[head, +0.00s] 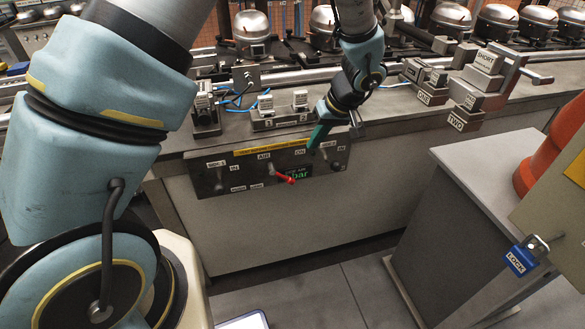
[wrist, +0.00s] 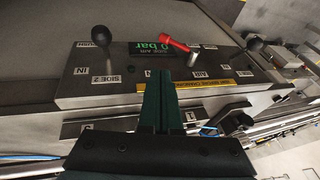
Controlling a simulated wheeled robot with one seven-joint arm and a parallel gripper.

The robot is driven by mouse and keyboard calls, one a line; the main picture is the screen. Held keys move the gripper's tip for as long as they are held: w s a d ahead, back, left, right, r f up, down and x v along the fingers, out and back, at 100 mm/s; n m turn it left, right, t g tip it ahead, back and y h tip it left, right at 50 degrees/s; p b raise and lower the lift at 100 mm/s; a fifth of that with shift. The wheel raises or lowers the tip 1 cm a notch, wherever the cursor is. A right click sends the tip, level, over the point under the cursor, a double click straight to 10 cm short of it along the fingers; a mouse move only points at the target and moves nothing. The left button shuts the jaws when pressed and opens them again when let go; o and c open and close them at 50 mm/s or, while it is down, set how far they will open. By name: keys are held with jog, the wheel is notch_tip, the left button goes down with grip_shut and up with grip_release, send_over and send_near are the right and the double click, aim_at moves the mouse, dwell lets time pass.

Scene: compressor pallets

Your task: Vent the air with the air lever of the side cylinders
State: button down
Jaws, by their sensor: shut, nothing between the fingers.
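The control panel (head: 238,172) is on the front of the workbench. It also shows in the wrist view (wrist: 120,72). The air lever has a red handle (head: 284,175) that points right and slightly down in the head view. In the wrist view the red handle (wrist: 176,43) lies across the green display (wrist: 150,48), which appears to read 0 bar. My gripper (head: 317,142) is in front of the panel's right part, right of and above the red handle. In the wrist view its fingertips (wrist: 160,82) are together and empty, apart from the handle.
Two black-knobbed side levers flank the air lever; their knobs show in the wrist view at left (wrist: 101,35) and right (wrist: 255,43). A grey cabinet (head: 475,200) stands at right, beside a blue LOCK tag (head: 520,260). The floor before the panel is mostly clear.

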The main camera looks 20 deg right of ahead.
jog(key=p, duration=0.2)
send_near(287, 180)
jog(key=w+d+f, duration=0.1)
jog(key=w+d, duration=0.1)
jog(key=a+f, duration=0.1)
jog(key=a+f+p, duration=0.1)
jog(key=f, duration=0.1)
jog(key=shift+w+a, duration=0.15)
jog(key=shift+w, duration=0.2)
jog(key=shift+w+a+f, duration=0.1)
jog(key=shift+a+f, duration=0.25)
jog(key=shift+f, duration=0.1)
jog(key=shift+f+y+b, duration=0.45)
jog(key=shift+y+b, duration=0.05)
jog(key=shift+y, duration=0.3)
jog(key=f+y+b, duration=0.1)
jog(key=y+b, duration=0.1)
jog(key=shift+f+m+b, duration=0.25)
jog(key=shift+m+b, duration=0.05)
jog(key=y+b, duration=0.1)
jog(key=f+t+y+b, duration=0.1)
jog(key=shift+a+m+b, duration=0.2)
jog(key=shift+m+b, duration=0.1)
jog(key=shift+b, duration=0.1)
jog(key=shift+a+f+b, duration=0.15)
jog(key=shift+a+b, duration=0.15)
jog(key=shift+b, duration=0.4)
jog(key=shift+a+f+b, duration=0.1)
jog(key=shift+a+b, duration=0.05)
jog(key=shift+b, duration=0.2)
